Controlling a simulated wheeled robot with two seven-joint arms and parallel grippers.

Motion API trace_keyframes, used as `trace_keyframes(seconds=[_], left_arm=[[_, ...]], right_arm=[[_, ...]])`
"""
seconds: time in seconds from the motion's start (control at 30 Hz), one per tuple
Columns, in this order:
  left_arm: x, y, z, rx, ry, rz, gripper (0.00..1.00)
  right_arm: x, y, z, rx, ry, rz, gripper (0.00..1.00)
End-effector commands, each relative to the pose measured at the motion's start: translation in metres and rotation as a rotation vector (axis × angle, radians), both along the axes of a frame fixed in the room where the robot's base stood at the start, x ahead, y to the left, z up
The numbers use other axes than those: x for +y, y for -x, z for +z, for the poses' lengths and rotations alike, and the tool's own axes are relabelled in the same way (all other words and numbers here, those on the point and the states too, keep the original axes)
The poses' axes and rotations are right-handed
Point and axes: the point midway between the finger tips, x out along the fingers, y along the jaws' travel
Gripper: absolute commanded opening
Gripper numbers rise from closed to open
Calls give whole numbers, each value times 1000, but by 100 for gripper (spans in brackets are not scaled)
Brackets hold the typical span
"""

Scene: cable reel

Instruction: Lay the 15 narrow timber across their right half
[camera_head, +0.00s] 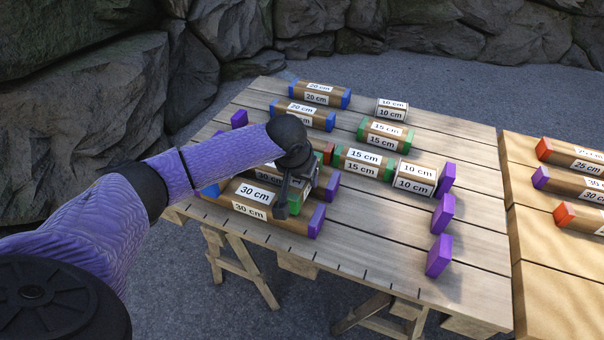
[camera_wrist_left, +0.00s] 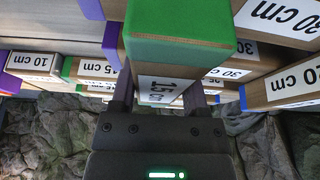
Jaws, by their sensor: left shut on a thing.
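My left gripper (camera_head: 296,192) is shut on a narrow 15 cm timber with green ends (camera_wrist_left: 178,45), which fills the space between the fingers in the left wrist view. In the head view its green end (camera_head: 295,203) shows beside the dark finger, over the right part of the 30 cm timbers. The front 30 cm timber (camera_head: 235,205) has purple at its right end. Another 30 cm timber (camera_head: 270,178) lies behind it, partly hidden by my arm. I cannot tell whether the held timber touches them. My right gripper is not in view.
Two more green-ended 15 cm timbers (camera_head: 363,163) (camera_head: 385,135) and two 10 cm timbers (camera_head: 415,178) (camera_head: 392,108) lie behind. Blue-ended 20 cm timbers (camera_head: 303,115) lie at the back. Purple blocks (camera_head: 439,255) stand at the right. The front right tabletop (camera_head: 375,245) is clear.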

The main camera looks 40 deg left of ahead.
Motion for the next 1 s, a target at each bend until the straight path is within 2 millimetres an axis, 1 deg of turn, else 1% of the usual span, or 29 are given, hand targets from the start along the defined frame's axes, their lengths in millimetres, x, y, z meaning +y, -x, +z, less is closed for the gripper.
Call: trace_keyframes(seconds=[0.2, 0.23, 0.27, 0.3, 0.37, 0.4, 0.43, 0.67, 0.77, 0.8, 0.9, 1.0], left_arm=[[0, 0, -3, -1, 0, 0, 0], [0, 0, -3, -1, 0, 0, 60], [0, 0, -3, -1, 0, 0, 67], [0, 0, -3, -1, 0, 0, 75], [0, 0, -3, -1, 0, 0, 88], [0, 0, -3, -1, 0, 0, 96], [0, 0, -3, -1, 0, 0, 100], [0, 0, -1, -1, 1, 0, 100], [-2, 5, 18, -5, 1, -1, 100], [-2, 9, 30, -7, 1, -1, 100], [-5, 19, 58, -8, 0, -2, 100], [-7, 28, 77, -6, 0, -2, 100]], right_arm=[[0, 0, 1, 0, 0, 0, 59], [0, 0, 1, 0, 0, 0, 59], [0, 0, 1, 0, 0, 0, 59], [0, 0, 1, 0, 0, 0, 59], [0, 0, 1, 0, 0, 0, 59], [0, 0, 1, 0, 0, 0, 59], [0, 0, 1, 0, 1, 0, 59], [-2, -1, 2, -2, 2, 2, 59], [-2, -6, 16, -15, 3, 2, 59], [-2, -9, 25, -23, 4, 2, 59], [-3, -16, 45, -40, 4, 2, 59], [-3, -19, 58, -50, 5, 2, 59]])
